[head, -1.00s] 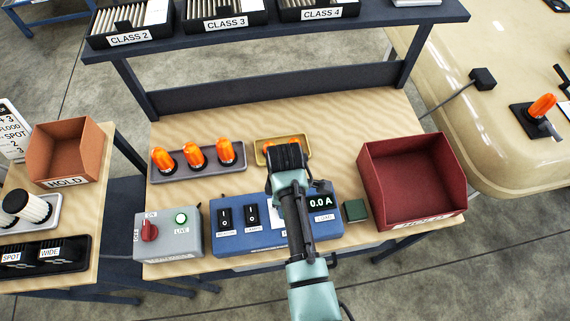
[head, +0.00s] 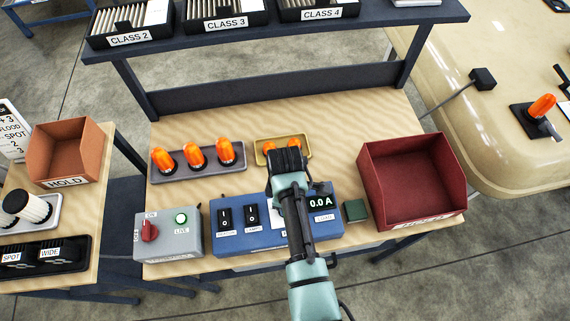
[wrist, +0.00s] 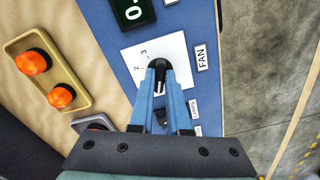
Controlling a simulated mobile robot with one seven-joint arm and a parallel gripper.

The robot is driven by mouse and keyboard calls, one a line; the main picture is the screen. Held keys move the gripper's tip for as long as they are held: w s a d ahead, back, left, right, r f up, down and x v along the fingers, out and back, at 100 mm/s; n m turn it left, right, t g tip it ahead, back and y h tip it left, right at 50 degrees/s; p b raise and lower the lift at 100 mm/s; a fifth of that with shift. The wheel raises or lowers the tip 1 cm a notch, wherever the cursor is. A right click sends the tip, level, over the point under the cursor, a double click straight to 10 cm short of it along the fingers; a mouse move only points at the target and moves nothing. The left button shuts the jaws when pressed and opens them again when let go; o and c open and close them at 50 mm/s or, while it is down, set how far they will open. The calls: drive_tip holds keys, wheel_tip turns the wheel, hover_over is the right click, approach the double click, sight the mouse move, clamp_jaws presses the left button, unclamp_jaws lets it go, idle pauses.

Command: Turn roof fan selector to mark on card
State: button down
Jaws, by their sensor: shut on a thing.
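The roof fan selector is a black round knob (wrist: 158,65) on a white scale plate (wrist: 138,58) with the numbers 2 and 3 showing, next to a FAN label (wrist: 201,58). My gripper (wrist: 160,88) is shut on the knob, one blue finger on each side. A pale line shows on the knob between the fingers; I cannot tell which number it points to. In the head view my gripper (head: 287,160) is over the blue control panel (head: 262,236), and my arm hides the knob. A white card (head: 13,135) with FLOOD, SPOT and numbers stands at far left.
The panel has two black switches (head: 224,218) and a 0.0 A display (head: 321,202). A yellow tray (head: 307,145) with orange beacons lies behind it. A grey box (head: 168,245) with a red knob is at left, a dark red bin (head: 372,185) at right.

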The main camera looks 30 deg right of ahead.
drive_tip(key=m+p, duration=0.1)
drive_tip(key=m, duration=0.3)
drive_tip(key=shift+r, duration=0.1)
drive_tip(key=m+p, duration=0.1)
drive_tip(key=m, duration=0.3)
drive_tip(key=shift+m, duration=0.3)
drive_tip(key=m, duration=0.4)
drive_tip(key=shift+p, duration=0.4)
drive_tip(key=shift+m, duration=2.5)
drive_tip(key=c, duration=0.9)
unclamp_jaws()
